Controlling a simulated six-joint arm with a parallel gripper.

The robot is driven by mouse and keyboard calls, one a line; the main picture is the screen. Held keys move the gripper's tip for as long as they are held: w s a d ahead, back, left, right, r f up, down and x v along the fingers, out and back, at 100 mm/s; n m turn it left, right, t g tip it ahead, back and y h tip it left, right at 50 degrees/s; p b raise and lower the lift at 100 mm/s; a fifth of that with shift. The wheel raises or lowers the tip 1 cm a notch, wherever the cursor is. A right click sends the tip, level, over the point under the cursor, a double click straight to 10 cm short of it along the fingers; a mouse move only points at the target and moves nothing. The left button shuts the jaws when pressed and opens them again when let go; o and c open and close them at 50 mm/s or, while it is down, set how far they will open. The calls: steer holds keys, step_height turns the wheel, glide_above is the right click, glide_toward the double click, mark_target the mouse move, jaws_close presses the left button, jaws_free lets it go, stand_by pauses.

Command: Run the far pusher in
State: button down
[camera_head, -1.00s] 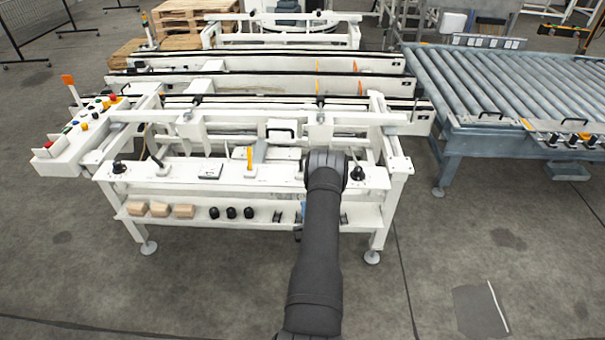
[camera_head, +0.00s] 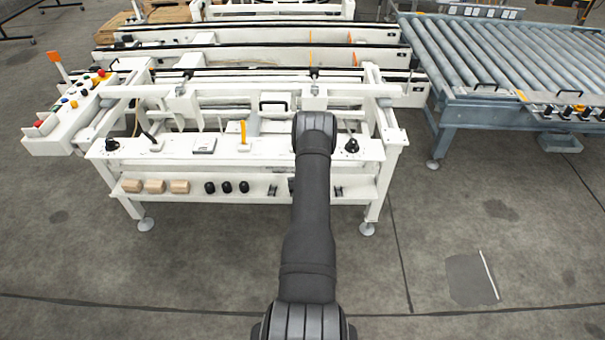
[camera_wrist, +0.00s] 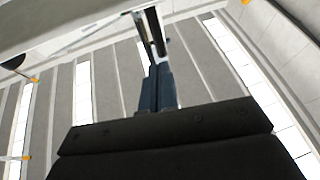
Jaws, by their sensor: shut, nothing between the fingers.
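The white machine frame (camera_head: 230,150) stands in front of me. A cross rail on it carries two white blocks, a left one (camera_head: 184,92) and a right one (camera_head: 314,92). A white plate with a black handle (camera_head: 273,106) sits between them. I cannot tell which part is the far pusher. In the head view my dark arm reaches to the machine's right front, and my gripper is hidden behind it. In the wrist view my gripper (camera_wrist: 157,78) has its bluish fingers together and empty. A metal bar (camera_wrist: 150,30) shows just beyond the tips; I cannot tell whether they touch.
A button panel (camera_head: 72,112) is at the machine's left. Wooden blocks (camera_head: 155,186) and black knobs (camera_head: 227,187) sit on the lower shelf. Long white rails (camera_head: 260,57) lie behind. A roller conveyor (camera_head: 500,65) stands at right.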

steer(key=x, duration=0.6)
steer(key=shift+w+r, duration=0.15)
steer(key=shift+w, duration=0.05)
steer(key=shift+w+r+m+g+h, duration=0.3)
steer(key=shift+r+g, duration=0.15)
steer(key=shift+g, duration=0.3)
steer(key=shift+w+r+m+g+h, duration=0.2)
steer(key=shift+w+r+g, duration=0.15)
steer(key=shift+g, duration=0.4)
steer(key=g, duration=0.1)
steer(key=w+r+g, duration=0.1)
steer(key=w+g, duration=0.1)
steer(key=g, duration=0.1)
steer(key=shift+w+r+m+h, duration=0.15)
steer(key=shift+r+m+h, duration=0.1)
steer(key=shift+m+h, duration=0.15)
steer(key=shift+w, duration=0.85)
steer(key=shift+w+r, duration=0.15)
